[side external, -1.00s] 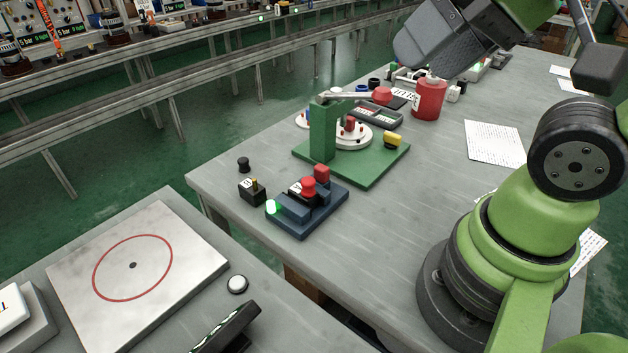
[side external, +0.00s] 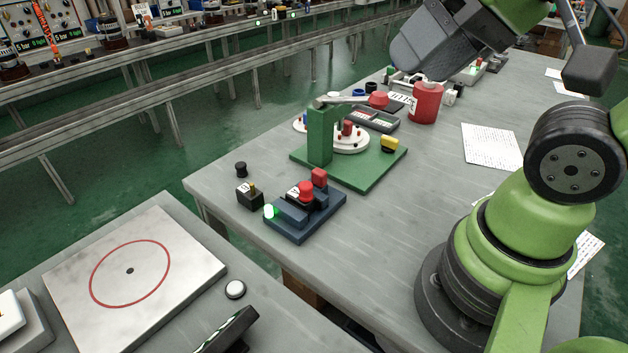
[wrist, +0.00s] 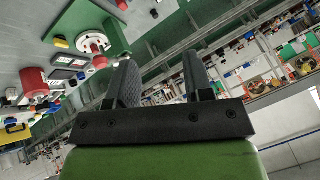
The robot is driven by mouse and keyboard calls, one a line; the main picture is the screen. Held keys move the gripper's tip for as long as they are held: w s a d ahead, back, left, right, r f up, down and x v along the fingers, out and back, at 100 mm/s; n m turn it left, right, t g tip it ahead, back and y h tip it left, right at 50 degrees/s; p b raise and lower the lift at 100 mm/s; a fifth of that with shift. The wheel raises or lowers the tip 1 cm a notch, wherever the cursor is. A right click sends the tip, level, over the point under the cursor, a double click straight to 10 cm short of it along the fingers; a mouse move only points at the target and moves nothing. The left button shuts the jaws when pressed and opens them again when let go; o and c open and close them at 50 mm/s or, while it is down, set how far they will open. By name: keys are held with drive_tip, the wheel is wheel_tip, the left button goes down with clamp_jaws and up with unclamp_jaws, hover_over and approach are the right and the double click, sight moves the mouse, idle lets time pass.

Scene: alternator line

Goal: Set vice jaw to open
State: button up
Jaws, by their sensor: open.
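The vice (side external: 306,222) is a small blue block fixture on the near bench. I cannot tell the jaw gap from here. My gripper shows in the wrist view (wrist: 160,80) with two dark fingers apart and nothing between them. In the side view my wrist is high at the upper right, well away from the vice; the fingertips are not clear there.
A green press stand (side external: 321,135) with a lever and a white round plate is behind the vice. A red can (side external: 426,103) stands beyond it. A small black box (side external: 249,195) is left of the vice. The bench right of the green base is clear except for paper sheets (side external: 491,146).

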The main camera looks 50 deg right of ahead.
drive_tip(key=w+d+f+n+g+h, duration=0.1)
drive_tip(key=w+d+f+n+g, duration=0.15)
drive_tip(key=w, duration=0.75)
drive_tip(key=n+g+h, duration=0.1)
drive_tip(key=n+g, duration=0.1)
drive_tip(key=g, duration=0.3)
hover_over(315, 169)
wheel_tip(315, 169, down, 13)
drive_tip(key=shift+f+m, duration=0.25)
drive_tip(key=shift+f, duration=0.65)
wheel_tip(315, 169, down, 9)
drive_tip(key=shift+f, duration=0.1)
